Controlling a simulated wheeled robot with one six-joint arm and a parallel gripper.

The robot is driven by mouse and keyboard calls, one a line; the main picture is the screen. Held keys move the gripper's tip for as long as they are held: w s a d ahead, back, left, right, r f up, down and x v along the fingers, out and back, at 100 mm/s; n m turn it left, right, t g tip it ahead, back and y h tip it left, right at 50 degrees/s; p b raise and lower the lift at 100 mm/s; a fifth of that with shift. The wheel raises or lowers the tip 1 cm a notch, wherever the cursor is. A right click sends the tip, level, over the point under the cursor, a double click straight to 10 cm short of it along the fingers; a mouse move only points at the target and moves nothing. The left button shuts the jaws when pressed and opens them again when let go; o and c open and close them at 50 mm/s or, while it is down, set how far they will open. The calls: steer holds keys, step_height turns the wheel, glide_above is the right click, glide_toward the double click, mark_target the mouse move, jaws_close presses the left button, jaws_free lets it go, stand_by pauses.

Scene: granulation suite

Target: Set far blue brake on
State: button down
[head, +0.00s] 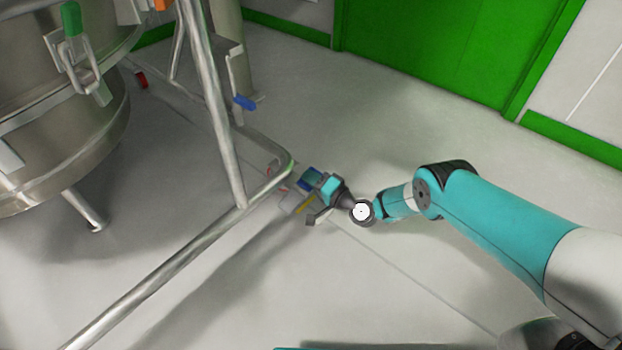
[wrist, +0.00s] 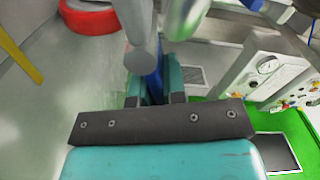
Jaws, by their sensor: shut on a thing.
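In the wrist view, a blue brake lever (wrist: 154,86) stands between the two teal fingers of my gripper (wrist: 154,78), which is shut on it. A grey metal post hides part of the lever. In the head view my gripper (head: 304,190) is low by the rounded corner of the steel frame, with a blue part (head: 311,177) at its fingers. Its fingertips are small and partly hidden there. Another blue lever (head: 245,103) sits farther back, beside an upright of the frame, apart from my gripper.
The tubular steel frame (head: 160,270) runs beside my gripper. A steel vessel (head: 60,140) with a green-handled clamp (head: 71,20) stands at left. A red wheel-like part (wrist: 88,16) is close in the wrist view, with a gauge panel (wrist: 268,75) at right. Floor around my arm is clear.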

steer(key=shift+f, duration=0.15)
steer(key=m+b, duration=0.1)
steer(key=f+m+b, duration=0.1)
steer(key=b, duration=0.1)
steer(key=shift+w+d+m, duration=0.1)
steer(key=shift+m, duration=0.3)
steer(key=shift+f+m+b, duration=0.35)
steer(key=shift+m+b, duration=0.4)
steer(key=shift+m, duration=0.25)
steer(key=shift+f+m+b, duration=0.35)
steer(key=shift+m+b, duration=0.35)
steer(key=shift+m, duration=0.3)
steer(key=c, duration=1.2)
jaws_free()
steer(key=shift+p+v, duration=7.55)
steer(key=shift+v, duration=1.15)
